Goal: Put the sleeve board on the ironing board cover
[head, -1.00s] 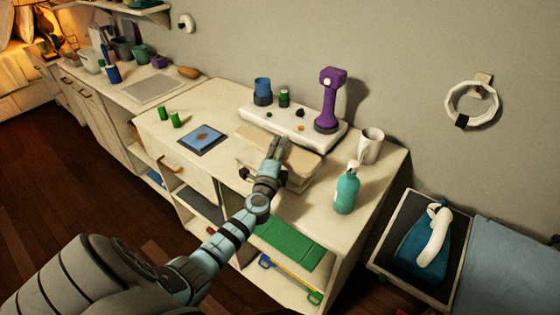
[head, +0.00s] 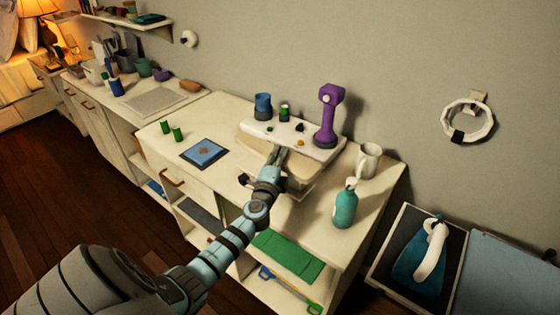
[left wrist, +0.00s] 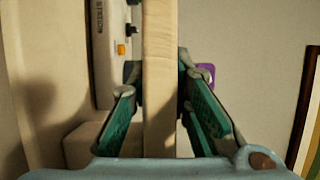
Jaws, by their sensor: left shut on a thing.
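The sleeve board (head: 304,172) is a beige padded piece at the front of the white slab on the cabinet top. My left gripper (head: 279,155) is shut on it. In the left wrist view the sleeve board (left wrist: 159,75) stands as a pale upright strip between the fingers of my left gripper (left wrist: 160,110). I cannot tell whether it touches the cabinet top. A blue flat surface (head: 510,275) at the lower right looks like the ironing board cover; only part of it shows. My right gripper is not in view.
A teal bottle (head: 346,206) and white mug (head: 369,160) stand right of the sleeve board. The white slab (head: 258,128) bears a purple upright device (head: 328,118). A blue iron (head: 420,258) sits in a dark tray beside the blue surface.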

